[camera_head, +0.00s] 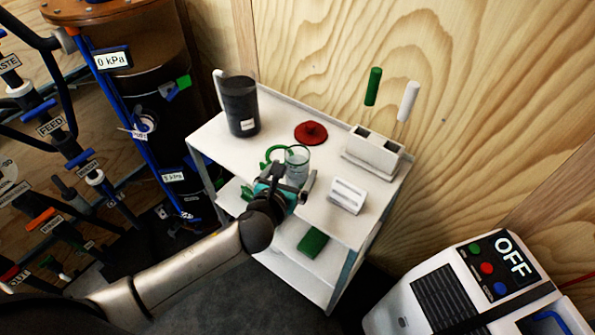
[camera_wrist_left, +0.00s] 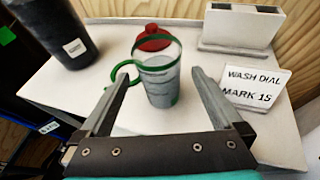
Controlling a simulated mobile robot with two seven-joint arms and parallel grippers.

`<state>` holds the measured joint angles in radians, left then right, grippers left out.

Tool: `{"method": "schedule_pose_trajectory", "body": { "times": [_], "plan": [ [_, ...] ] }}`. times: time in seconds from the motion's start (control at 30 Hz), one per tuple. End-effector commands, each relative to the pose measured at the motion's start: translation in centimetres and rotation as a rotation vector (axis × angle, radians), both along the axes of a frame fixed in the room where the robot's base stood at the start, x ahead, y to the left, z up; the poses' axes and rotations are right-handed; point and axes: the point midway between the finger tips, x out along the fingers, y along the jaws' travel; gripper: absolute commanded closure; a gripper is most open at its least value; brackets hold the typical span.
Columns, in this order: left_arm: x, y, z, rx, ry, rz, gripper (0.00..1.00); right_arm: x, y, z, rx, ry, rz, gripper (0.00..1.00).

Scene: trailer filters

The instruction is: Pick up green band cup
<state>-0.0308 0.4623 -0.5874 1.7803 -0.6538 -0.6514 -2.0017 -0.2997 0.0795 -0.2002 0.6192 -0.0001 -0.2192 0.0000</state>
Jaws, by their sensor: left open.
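The green band cup (camera_head: 297,160) is a clear cup with green bands and a green handle, upright on the white cart top (camera_head: 325,216). In the left wrist view the cup (camera_wrist_left: 160,84) stands upright ahead, its handle to the left. My left gripper (camera_head: 291,184) is open at the near side of the cup. In the left wrist view the open fingers of my left gripper (camera_wrist_left: 162,80) reach toward the cup, one on each side, with nothing held. Whether they touch the cup cannot be told. My right gripper is not in view.
A dark canister (camera_head: 240,106) stands left of the cup. A red lid (camera_head: 311,132) lies behind it. A white holder (camera_head: 373,152) with green and white handled tools stands right. A white sign (camera_wrist_left: 255,86) reading "WASH DIAL MARK 15" stands close to the right finger.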

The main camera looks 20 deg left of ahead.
Motion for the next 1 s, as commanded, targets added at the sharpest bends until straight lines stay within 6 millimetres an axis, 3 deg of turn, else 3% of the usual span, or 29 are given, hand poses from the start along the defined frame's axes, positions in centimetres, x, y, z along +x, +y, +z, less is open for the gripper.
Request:
{"method": "schedule_pose_trajectory", "body": {
  "times": [0.63, 1.0],
  "plan": [
    [6.1, -0.1, -3.0, -0.002, 0.000, 0.002, 0.00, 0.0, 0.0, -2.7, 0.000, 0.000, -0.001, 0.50],
    [6.7, -0.1, -3.1, -0.002, 0.001, 0.000, 0.02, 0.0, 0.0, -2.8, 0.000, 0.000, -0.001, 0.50]
  ]
}}
